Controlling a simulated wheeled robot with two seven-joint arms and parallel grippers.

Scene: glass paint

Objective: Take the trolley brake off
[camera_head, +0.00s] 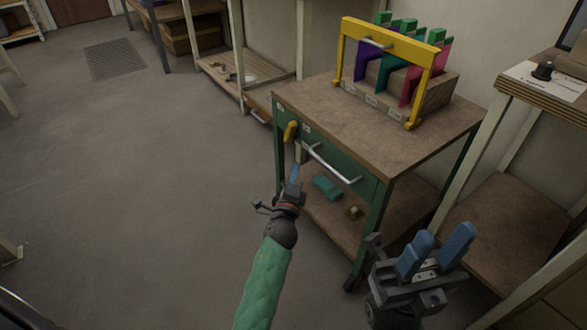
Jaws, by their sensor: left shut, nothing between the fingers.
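The trolley (390,118) has a brown top and a green drawer front with a silver bar handle (330,164). A small yellow lever (290,131), which looks like the brake, sits upright at the left end of the green front. My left gripper (296,171) is shut and empty, with blue fingertips pointing up just below the lever. A small gap shows between them in the picture; their depth is hard to tell. My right gripper (436,252) is open and empty, in front of the trolley's right side.
A rack with a yellow frame (388,46) holds purple, green and pink items on the trolley top. A teal cloth (327,188) lies on the lower shelf. A workbench (545,90) stands close on the right. Open floor (130,200) spreads to the left.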

